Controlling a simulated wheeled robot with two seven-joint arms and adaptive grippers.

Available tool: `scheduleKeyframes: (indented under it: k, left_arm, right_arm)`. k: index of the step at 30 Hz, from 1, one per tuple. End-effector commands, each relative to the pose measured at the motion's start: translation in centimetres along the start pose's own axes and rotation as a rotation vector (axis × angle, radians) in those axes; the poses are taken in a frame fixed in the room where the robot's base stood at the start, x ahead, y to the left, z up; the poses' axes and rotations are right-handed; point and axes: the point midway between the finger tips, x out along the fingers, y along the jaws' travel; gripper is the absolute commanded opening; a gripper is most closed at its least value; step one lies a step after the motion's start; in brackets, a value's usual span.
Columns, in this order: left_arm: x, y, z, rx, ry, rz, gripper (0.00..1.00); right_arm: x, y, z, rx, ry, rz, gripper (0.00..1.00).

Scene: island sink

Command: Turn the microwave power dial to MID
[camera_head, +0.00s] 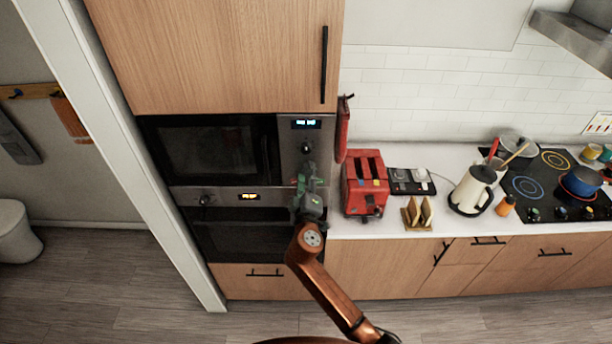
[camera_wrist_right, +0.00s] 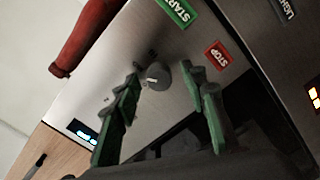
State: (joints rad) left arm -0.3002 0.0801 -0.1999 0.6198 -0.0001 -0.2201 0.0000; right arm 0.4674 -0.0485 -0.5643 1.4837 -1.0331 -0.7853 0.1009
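The microwave (camera_head: 205,150) is built into the wooden cabinet, with a steel control panel (camera_head: 314,138) on its right side. A round grey dial (camera_wrist_right: 158,76) with a light pointer mark shows in the right wrist view, between my right gripper's fingers. My right gripper (camera_head: 307,176) is in front of the lower panel; its green fingers (camera_wrist_right: 163,88) are open and spread around the dial's sides, with visible gaps. I cannot read any power labels by the dial. My left gripper is not in view.
Green START (camera_wrist_right: 178,10) and red STOP (camera_wrist_right: 217,56) labels sit beyond the fingertips. A lit oven display (camera_head: 248,196) is below the microwave.

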Motion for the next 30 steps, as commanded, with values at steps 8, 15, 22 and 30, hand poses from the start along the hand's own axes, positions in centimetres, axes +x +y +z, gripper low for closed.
scheduleKeyframes:
  k: [8, 15, 22, 30]
  left_arm:
    - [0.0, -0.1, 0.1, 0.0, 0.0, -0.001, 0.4]
    - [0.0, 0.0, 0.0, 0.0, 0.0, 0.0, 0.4]
    - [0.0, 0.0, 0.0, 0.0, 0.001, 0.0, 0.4]
    - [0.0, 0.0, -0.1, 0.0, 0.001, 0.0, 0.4]
  right_arm:
    - [-1.7, -0.1, 0.0, 0.002, 0.0, -0.001, 0.39]
    - [-6.6, -0.1, 0.1, 0.004, 0.0, -0.002, 0.39]
    - [-10.5, -0.1, 0.0, 0.002, -0.001, -0.001, 0.39]
    - [-12.0, 0.0, 0.0, 0.001, 0.0, 0.0, 0.39]
